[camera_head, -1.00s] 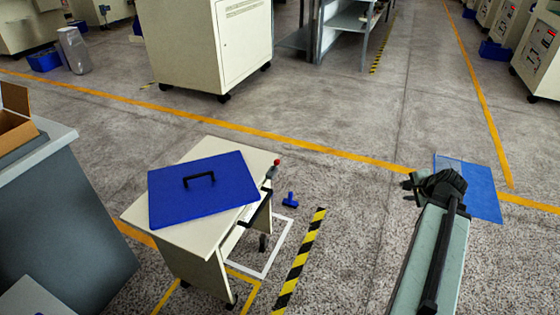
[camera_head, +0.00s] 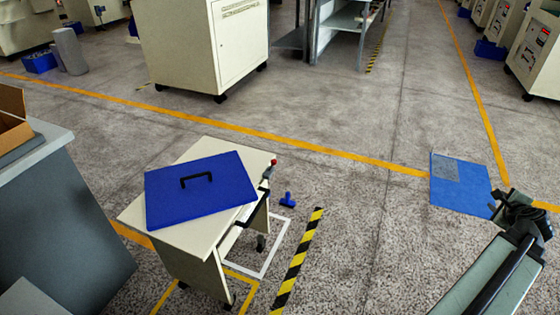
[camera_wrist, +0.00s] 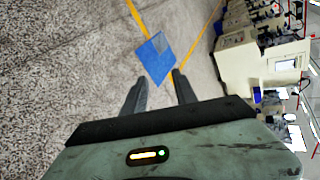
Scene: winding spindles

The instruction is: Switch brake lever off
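The brake lever appears to be the small lever with a red knob (camera_head: 273,162) at the right edge of the cream cart (camera_head: 205,243) in the head view. Its exact position is too small to tell. A flat blue lid (camera_head: 200,200) with a black handle lies on top of the cart. My gripper (camera_head: 530,212) is at the far right of the head view, well away from the cart. In the wrist view my gripper (camera_wrist: 160,90) has its two dark fingers spread apart with nothing between them.
A blue mat (camera_head: 458,184) lies on the floor near my arm. A small blue object (camera_head: 287,200) sits beside the cart, with a yellow-black strip (camera_head: 298,262) to its right. A grey counter (camera_head: 60,225) stands at the left.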

